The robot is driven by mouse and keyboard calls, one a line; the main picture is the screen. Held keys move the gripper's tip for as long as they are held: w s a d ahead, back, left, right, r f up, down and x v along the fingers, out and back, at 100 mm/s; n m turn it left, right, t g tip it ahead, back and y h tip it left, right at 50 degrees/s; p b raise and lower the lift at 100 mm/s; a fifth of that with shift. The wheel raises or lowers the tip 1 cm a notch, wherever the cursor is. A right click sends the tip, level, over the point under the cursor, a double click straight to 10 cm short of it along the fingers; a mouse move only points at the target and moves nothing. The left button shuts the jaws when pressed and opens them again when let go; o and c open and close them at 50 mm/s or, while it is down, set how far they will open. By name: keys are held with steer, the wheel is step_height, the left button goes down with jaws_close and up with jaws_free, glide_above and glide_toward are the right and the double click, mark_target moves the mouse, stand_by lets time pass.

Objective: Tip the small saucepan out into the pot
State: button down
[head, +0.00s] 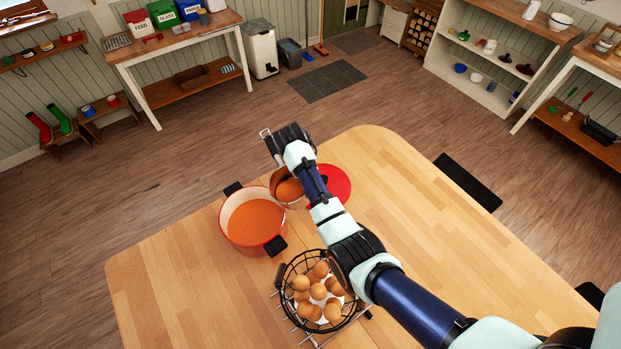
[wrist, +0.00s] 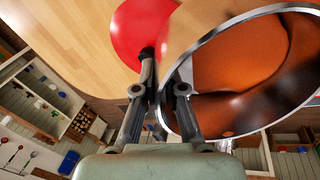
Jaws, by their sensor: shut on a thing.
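The small saucepan (head: 275,183) has a metal rim and holds orange-brown liquid. In the head view it is beside the pot's upper right rim and looks tilted towards the pot. Its rim (wrist: 166,108) fills the right of the wrist view. My gripper (wrist: 157,92) is shut on the saucepan; its exact grip on the handle is partly hidden. The orange-red pot (head: 242,246) with black handles stands upright on the table and holds orange liquid. No falling stream can be made out.
A red lid (head: 340,184) lies right of the saucepan, partly behind my arm; it also shows in the wrist view (wrist: 140,30). A black wire basket of eggs (head: 284,297) stands in front of the pot. The table (head: 160,280) is clear at left.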

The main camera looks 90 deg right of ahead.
steer(key=shift+w+a+r+g+h, duration=0.1)
steer(key=shift+w+r+g+h, duration=0.1)
steer(key=shift+r+g, duration=0.4)
steer(key=shift+w+r+g+h, duration=0.1)
steer(key=shift+r+g+h, duration=0.1)
steer(key=shift+r+g, duration=0.35)
steer(key=shift+w+a+r+g+h, duration=0.1)
steer(key=shift+w+r+g+h, duration=0.2)
steer(key=shift+r+g, duration=0.35)
steer(key=shift+w+f+g+b, duration=0.15)
steer(key=shift+f+g+b, duration=0.05)
steer(key=shift+g+b, duration=0.25)
steer(key=shift+w+a+r+g+h+b, duration=0.4)
steer(key=shift+w+g+h+b, duration=0.2)
steer(key=shift+g, duration=0.35)
steer(key=shift+w+r+g+h+b, duration=0.15)
steer(key=shift+w+g+h+b, duration=0.15)
steer(key=shift+g+b, duration=0.15)
steer(key=shift+b, duration=0.4)
steer(key=shift+w+a+g+b, duration=0.25)
steer(key=shift+w+g+b, duration=0.2)
steer(key=shift+b, duration=0.1)
steer(key=shift+w+r+g, duration=0.15)
steer(key=shift+r+g, duration=0.15)
steer(key=shift+r, duration=0.05)
steer(key=shift+h, duration=0.3)
